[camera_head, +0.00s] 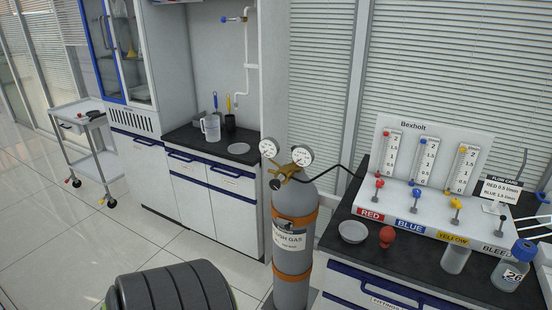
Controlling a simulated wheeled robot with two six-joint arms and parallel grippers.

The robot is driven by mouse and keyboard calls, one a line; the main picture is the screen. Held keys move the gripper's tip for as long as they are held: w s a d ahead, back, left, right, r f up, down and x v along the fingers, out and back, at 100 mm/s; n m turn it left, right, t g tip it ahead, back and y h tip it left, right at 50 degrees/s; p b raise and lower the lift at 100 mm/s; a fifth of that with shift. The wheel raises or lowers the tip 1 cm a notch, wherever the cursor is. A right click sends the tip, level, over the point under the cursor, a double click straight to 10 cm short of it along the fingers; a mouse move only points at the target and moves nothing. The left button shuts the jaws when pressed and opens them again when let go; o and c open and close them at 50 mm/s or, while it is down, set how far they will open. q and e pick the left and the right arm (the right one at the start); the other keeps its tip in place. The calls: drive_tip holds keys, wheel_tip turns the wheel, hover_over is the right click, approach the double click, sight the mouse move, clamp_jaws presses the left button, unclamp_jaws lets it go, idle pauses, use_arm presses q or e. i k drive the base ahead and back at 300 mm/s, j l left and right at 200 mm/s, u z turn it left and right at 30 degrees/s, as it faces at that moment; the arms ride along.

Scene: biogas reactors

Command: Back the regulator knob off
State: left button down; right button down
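A grey gas cylinder (294,205) with orange bands stands upright in front of the bench. On its top sits a brass regulator (288,173) with two round white dial gauges, one on the left (268,148) and one on the right (302,155). A small dark regulator knob (275,184) shows at the lower left of the brass body. The gauge needles are too small to read. A black hose (340,167) runs from the regulator right towards the flow panel. Neither of my grippers is in view, and nothing touches the knob.
The right bench (345,230) holds a Bexholt flow panel (430,150), a white dish (353,232), a red bulb (387,236) and bottles. A counter with a jug (211,127) stands behind left. A trolley (88,140) stands far left. The tiled floor (90,240) is open at left.

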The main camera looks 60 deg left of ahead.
sight(274, 185)
drive_tip(key=u, duration=1.9)
